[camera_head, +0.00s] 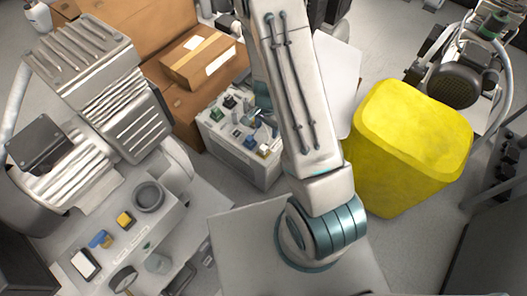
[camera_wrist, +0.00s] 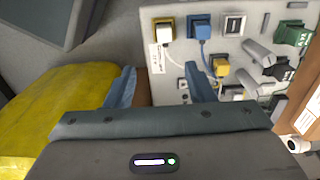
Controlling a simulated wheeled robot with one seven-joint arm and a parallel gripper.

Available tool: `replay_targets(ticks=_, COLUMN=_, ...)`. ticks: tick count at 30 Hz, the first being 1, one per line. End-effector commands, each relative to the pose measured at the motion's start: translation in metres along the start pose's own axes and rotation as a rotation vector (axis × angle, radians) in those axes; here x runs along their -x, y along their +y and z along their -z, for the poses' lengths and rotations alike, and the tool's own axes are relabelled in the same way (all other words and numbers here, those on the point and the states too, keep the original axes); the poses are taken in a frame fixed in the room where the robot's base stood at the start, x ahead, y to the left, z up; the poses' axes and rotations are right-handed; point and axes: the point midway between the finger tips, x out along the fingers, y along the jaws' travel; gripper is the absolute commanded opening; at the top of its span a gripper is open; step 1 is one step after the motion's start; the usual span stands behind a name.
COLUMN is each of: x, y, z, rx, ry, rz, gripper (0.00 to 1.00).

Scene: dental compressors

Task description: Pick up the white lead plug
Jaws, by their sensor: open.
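The panel of the grey box (camera_wrist: 180,60) shows several coloured plugs in the wrist view. A plug with a pale yellow and white body (camera_wrist: 164,30) sits at its upper left, with a white lead and a small label below it. A blue plug (camera_wrist: 200,27) with a blue lead is just right of it, and a yellow plug (camera_wrist: 220,67) is lower. My gripper (camera_wrist: 160,82) is open, its two blue fingers apart with nothing between them. The pale plug lies beyond the fingertips, not touched. In the head view my arm hides most of the gripper beside the grey box (camera_head: 238,152).
A yellow bin (camera_head: 405,150) stands right of the grey box. Cardboard boxes (camera_head: 200,55) lie behind it. A large compressor unit (camera_head: 95,85) stands at the left. Grey levers (camera_wrist: 258,50) and a green plug (camera_wrist: 290,35) crowd the panel's right side.

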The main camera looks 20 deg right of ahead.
Motion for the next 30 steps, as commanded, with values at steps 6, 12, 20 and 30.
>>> replay_targets(ticks=6, x=-0.049, y=0.0, z=-0.001, rx=-0.001, ry=-0.003, rz=-0.002, gripper=0.49)
replay_targets(ticks=12, x=-0.071, y=0.0, z=-0.001, rx=0.001, ry=-0.003, rz=-0.001, gripper=0.49)
replay_targets(ticks=20, x=-0.088, y=-0.004, z=-0.004, rx=0.002, ry=-0.002, rz=0.0, gripper=0.49)
replay_targets(ticks=30, x=-0.125, y=-0.009, z=-0.007, rx=0.001, ry=-0.002, rz=0.001, gripper=0.49)
